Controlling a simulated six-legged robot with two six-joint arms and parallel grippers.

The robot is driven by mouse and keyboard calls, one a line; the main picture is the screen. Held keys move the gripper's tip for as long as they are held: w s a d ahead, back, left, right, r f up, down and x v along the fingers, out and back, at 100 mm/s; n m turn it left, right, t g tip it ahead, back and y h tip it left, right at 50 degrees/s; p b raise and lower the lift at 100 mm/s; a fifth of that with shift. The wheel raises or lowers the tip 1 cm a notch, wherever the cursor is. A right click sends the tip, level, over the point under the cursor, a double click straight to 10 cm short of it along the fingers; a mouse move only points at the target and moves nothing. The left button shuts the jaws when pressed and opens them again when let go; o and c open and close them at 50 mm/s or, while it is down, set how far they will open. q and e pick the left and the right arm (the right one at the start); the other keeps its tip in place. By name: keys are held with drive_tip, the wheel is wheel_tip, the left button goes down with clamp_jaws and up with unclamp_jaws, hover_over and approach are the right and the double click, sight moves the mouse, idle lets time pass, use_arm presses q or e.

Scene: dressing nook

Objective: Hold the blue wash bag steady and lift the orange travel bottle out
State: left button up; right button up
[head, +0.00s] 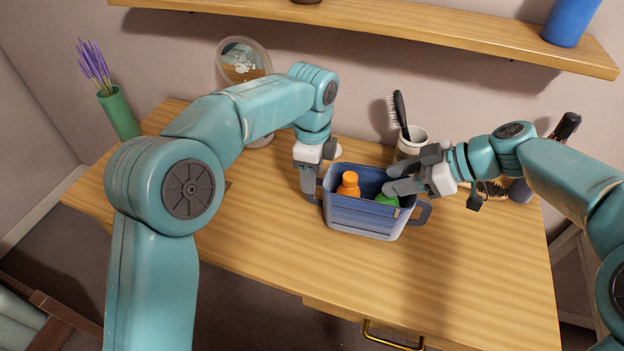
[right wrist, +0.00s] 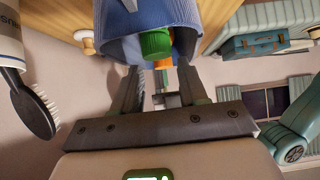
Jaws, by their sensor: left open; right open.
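The blue wash bag (head: 362,217) stands open and upright on the wooden table, with a loop handle at each side. The orange travel bottle (head: 348,185) stands inside, toward the left, its top above the rim. A green-topped bottle (head: 388,199) is to its right in the bag. My left gripper (head: 311,192) is open and points down at the bag's left handle; whether it touches is unclear. My right gripper (head: 390,178) is open and empty over the bag's right rear. In the right wrist view the green cap (right wrist: 155,43) is nearest, with orange (right wrist: 188,52) partly hidden behind it.
A white cup (head: 411,140) with a hairbrush (head: 400,112) stands behind the bag, close to my right gripper. A round mirror (head: 243,60) and a green vase (head: 119,113) stand at the back left. A shelf (head: 400,32) runs above. The table front is clear.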

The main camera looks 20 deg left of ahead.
use_arm(q)
drive_tip(key=shift+f, duration=1.35)
clamp_jaws()
